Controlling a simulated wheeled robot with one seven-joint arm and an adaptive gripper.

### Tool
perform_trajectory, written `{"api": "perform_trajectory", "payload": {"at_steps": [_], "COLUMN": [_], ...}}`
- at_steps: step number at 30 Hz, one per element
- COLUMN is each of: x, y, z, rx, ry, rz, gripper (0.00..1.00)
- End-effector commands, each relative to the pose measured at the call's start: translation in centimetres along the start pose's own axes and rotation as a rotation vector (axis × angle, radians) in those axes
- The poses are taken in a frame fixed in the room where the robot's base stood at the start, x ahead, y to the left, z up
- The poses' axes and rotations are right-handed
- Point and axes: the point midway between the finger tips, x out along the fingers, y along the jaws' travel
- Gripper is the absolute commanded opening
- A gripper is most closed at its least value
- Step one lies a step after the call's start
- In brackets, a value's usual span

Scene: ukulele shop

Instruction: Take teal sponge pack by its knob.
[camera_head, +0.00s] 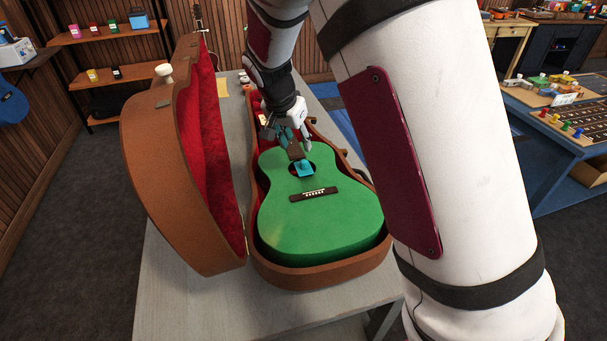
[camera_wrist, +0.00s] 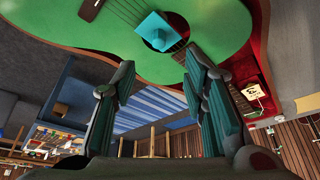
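The teal sponge pack (camera_head: 303,169) lies on the strings of the green guitar (camera_head: 328,221), over the sound hole. In the wrist view the pack (camera_wrist: 152,24) is a teal block at the top, with a small darker knob (camera_wrist: 158,41) on it. The green guitar (camera_head: 275,205) lies face up in an open brown case. My gripper (camera_head: 297,143) is just above the guitar's neck end, close to the pack but apart from it. In the wrist view my gripper (camera_wrist: 160,75) has its two teal-padded fingers spread, with nothing between them.
The case's raised lid (camera_head: 165,170) stands at the left of the guitar. The case lies on a grey table (camera_head: 175,285). The red-lined case wall (camera_head: 335,277) rims the guitar. A blue table (camera_head: 560,130) with small coloured items stands at the right, and shelves (camera_head: 105,35) at the back left.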

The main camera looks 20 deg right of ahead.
Motion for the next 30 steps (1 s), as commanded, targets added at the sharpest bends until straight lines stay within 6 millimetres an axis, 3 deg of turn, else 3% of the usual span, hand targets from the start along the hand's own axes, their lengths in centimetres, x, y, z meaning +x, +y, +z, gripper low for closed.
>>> {"api": "perform_trajectory", "payload": {"at_steps": [3,13,21,30], "x": [2.2,4.8,8.4,9.2], "y": [0.1,0.2,0.3,0.2], "z": [0.0,0.1,0.3,0.3], "rx": [0.001,0.000,-0.002,-0.001], "ry": [-0.002,-0.002,-0.002,-0.001], "rz": [0.004,0.002,0.002,-0.001], "gripper": [0.40,0.40,0.40,0.40]}}
